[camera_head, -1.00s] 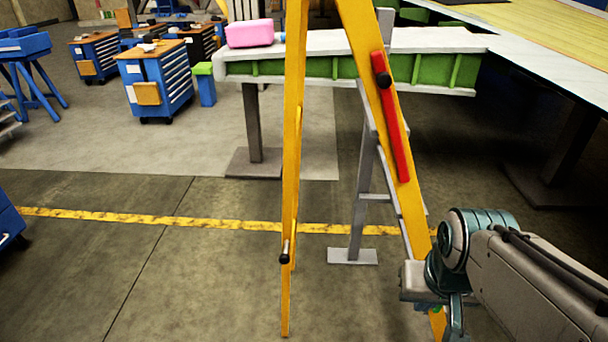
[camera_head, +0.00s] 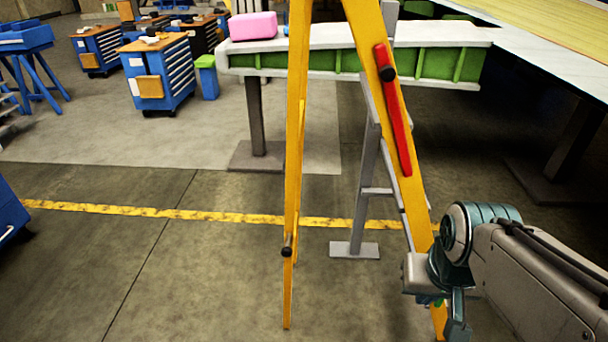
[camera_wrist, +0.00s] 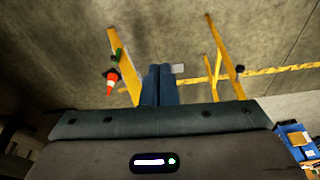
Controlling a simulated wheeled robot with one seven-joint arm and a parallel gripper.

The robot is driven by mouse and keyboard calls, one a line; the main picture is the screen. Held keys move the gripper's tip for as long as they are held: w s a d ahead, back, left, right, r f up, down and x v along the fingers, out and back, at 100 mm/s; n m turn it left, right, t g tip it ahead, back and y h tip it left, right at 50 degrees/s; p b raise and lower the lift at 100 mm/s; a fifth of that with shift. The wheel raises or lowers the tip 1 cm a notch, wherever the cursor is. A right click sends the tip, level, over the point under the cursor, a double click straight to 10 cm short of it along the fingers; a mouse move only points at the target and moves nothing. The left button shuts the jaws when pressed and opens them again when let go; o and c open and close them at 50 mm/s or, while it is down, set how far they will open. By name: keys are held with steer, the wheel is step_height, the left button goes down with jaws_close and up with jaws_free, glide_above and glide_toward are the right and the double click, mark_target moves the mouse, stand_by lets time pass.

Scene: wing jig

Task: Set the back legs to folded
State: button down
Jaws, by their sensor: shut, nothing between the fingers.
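A yellow stepladder stands spread open in the middle of the head view. Its left-hand yellow leg (camera_head: 294,190) is nearly upright and carries a dark knob (camera_head: 287,251) low down. Its right-hand yellow leg (camera_head: 407,185) slants down to the right and bears a red bar (camera_head: 396,120) with a black knob. Which pair is the back legs is not certain. My gripper (camera_head: 456,328) is low at the right, in front of the slanted leg's foot and partly cut by the edge. In the wrist view my gripper (camera_wrist: 160,70) is shut and empty, with yellow legs (camera_wrist: 226,48) on both sides.
A white-and-green wing panel (camera_head: 340,62) on a grey stand is behind the ladder, with a pink case (camera_head: 253,26) on it. Blue tool cabinets (camera_head: 157,80) stand back left. An orange cone (camera_wrist: 111,80) shows in the wrist view.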

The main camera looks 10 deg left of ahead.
steer(key=c, duration=1.8)
jaws_free()
steer(key=o, duration=0.8)
steer(key=shift+w+a+f+t+y+b, duration=0.15)
steer(key=shift+w+a+f+b, duration=0.35)
steer(key=shift+w+f, duration=0.1)
steer(key=shift+w+a+f+t+y+b, duration=0.15)
steer(key=shift+w+a+f+b, duration=0.3)
steer(key=shift+w+f, duration=0.15)
steer(key=m+t+b, duration=0.1)
steer(key=t+b, duration=1.4)
steer(key=b, duration=0.8)
glide_toward(287, 245)
steer(key=shift+y, duration=0.3)
steer(key=w, duration=0.3)
steer(key=w+b, duration=0.1)
steer(key=w, duration=0.6)
steer(key=shift+a+f, duration=0.1)
steer(key=shift+f, duration=0.15)
